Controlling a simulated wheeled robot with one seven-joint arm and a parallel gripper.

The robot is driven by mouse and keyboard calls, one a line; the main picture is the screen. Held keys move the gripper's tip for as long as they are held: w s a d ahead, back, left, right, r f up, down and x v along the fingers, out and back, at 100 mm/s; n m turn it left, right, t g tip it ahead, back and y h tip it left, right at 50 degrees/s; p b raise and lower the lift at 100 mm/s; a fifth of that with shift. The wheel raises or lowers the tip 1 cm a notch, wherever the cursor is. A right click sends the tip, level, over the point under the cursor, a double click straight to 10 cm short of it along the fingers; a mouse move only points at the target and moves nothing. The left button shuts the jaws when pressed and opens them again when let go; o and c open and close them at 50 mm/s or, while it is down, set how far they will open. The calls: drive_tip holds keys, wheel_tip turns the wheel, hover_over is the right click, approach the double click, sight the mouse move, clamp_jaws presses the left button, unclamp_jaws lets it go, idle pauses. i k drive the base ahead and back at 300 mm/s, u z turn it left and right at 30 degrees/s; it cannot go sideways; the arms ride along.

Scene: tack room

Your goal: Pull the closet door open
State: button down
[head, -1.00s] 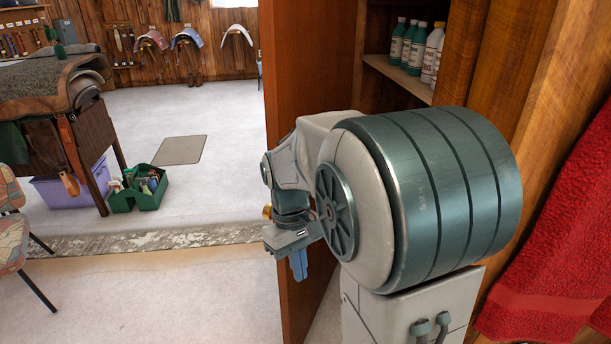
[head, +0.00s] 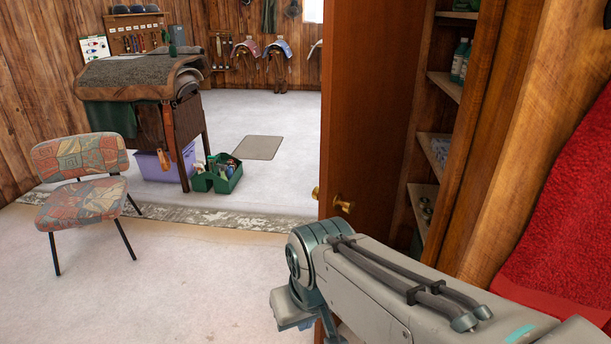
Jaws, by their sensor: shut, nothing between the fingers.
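The reddish-brown closet door (head: 365,120) stands open, swung out from the closet (head: 440,130), so its shelves show in the gap to its right. A brass knob (head: 343,204) sits on the door's inner face near its free edge, and another (head: 316,193) pokes out on the far side. My gripper (head: 288,325) is low in the picture, below the knobs and near the door's free edge. It is shut and empty, mostly hidden behind my wrist and apart from the knobs.
A red towel (head: 560,200) hangs at the right. A patterned chair (head: 85,190) stands at the left. Beyond it are a saddle stand (head: 150,90), a purple bin (head: 155,165) and a green tote (head: 218,175). The floor (head: 180,280) left of the door is clear.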

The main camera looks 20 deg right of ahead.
sight(372, 48)
drive_tip(key=u, duration=0.25)
drive_tip(key=k, duration=0.5)
drive_tip(key=z, duration=0.7)
drive_tip(key=i, duration=2.1)
